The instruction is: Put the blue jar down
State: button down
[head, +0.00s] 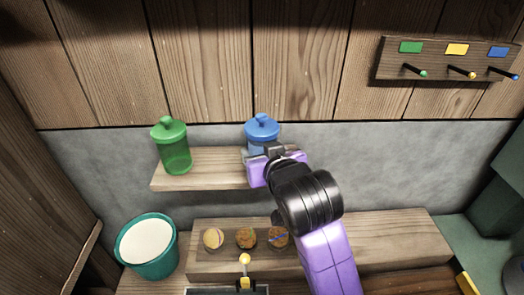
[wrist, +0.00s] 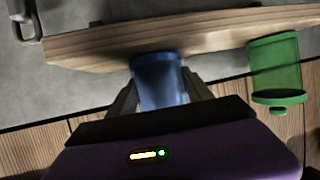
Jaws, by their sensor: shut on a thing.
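The blue jar (head: 262,130) with its knobbed lid shows in the head view at the right end of a small wooden wall shelf (head: 212,182). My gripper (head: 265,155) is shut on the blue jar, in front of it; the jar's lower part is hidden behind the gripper. In the wrist view the blue jar (wrist: 160,80) sits between the two fingers (wrist: 165,100), with its end at the shelf's edge (wrist: 100,45). I cannot tell whether the jar's base touches the shelf. A green jar (head: 174,146) stands upright on the shelf's left part.
A teal bucket with white contents (head: 146,243) stands at lower left. Several round brown pieces (head: 245,237) lie on a wooden bench (head: 390,236). A peg board (head: 450,62) with green, yellow and blue tags hangs at upper right. The shelf between the jars is clear.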

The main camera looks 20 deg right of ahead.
jog(key=shift+c, duration=2.2)
grip_release()
jog(key=shift+f, duration=0.1)
jog(key=shift+s+r, duration=0.1)
jog(key=shift+r, duration=0.1)
jog(key=p+v, duration=0.2)
jog(key=v, duration=0.9)
jog(key=shift+s+p, duration=0.35)
